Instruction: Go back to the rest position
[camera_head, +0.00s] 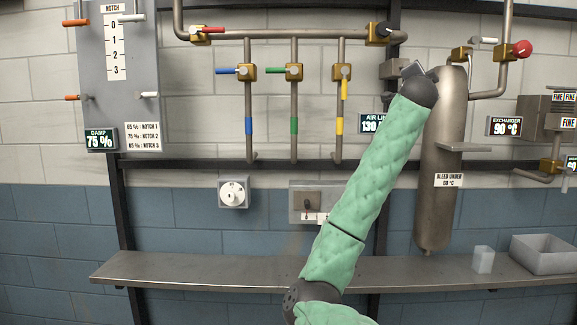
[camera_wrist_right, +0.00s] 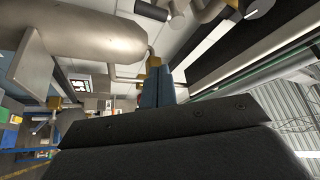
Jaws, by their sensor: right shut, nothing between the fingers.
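My right arm, in a green sleeve, reaches up across the head view. Its dark wrist is raised in front of the upper left side of the steel vessel (camera_head: 440,160). My right gripper (camera_head: 412,69) is mostly hidden behind the wrist, near the air line valve with the black handle (camera_head: 380,32). In the right wrist view the gripper (camera_wrist_right: 157,84) is shut and empty, with its dark body filling the bottom. The vessel (camera_wrist_right: 95,48) lies to its upper left there. My left gripper is in neither view.
Pipes with blue, green and yellow valves (camera_head: 294,72) run along the wall left of the arm. A red-knobbed valve (camera_head: 521,48) is at the upper right. A steel shelf (camera_head: 200,268) crosses below, with a white tray (camera_head: 545,255) and a clear cup (camera_head: 483,259) at its right.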

